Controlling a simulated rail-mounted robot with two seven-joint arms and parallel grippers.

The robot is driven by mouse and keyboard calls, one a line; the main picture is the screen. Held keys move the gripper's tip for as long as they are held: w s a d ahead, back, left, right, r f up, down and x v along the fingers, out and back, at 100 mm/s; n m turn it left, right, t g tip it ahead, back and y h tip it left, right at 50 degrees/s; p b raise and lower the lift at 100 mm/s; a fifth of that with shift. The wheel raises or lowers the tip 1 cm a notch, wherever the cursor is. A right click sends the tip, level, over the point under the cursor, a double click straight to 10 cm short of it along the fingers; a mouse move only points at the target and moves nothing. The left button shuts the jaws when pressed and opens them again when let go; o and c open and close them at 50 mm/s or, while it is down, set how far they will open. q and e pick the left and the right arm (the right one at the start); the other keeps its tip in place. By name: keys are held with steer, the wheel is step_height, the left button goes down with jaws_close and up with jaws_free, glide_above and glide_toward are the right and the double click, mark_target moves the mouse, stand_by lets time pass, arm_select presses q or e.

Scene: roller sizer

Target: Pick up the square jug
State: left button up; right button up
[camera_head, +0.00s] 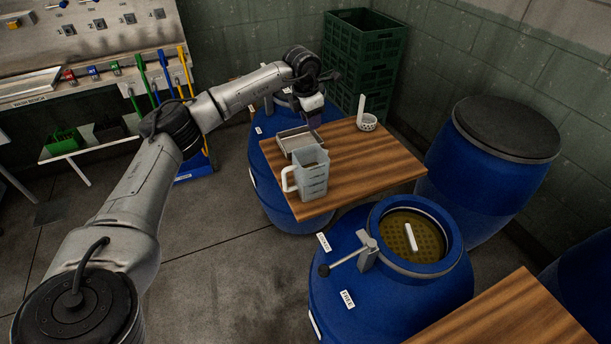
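The square jug (312,175) is a pale grey, see-through, square-sided container with a white handle on its left side. It stands upright near the front left edge of a wooden board (375,167). My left arm reaches in from the left, and my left gripper (312,118) hangs over the back left part of the board, behind and above the jug, apart from it. Its fingers are small and dark here, so I cannot tell whether they are open or shut. My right gripper is not in view.
A shallow grey tray (291,141) sits just behind the jug. A white perforated cup (367,122) with an upright handle stands at the board's back. Blue barrels (335,283) surround the board; one in front is open with a lever. Green crates (361,50) are stacked behind.

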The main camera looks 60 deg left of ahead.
mark_target(301, 156)
arm_select(q)
steer(key=shift+s+a+f+g+b, duration=0.1)
steer(key=shift+s+f+g+b, duration=0.35)
steer(key=shift+f, duration=1.75)
steer(key=shift+s+a+f+g+b, duration=0.2)
steer(key=shift+s+f+b, duration=0.35)
steer(key=shift+f, duration=1.6)
steer(key=shift+s+a+f+g+b, duration=0.1)
steer(key=shift+s+f+g+b, duration=0.4)
steer(key=shift+f, duration=1.7)
steer(key=shift+w+f, duration=0.1)
steer(key=shift+f, duration=0.35)
steer(key=shift+c, duration=0.2)
jaws_close()
steer(key=shift+r, duration=0.15)
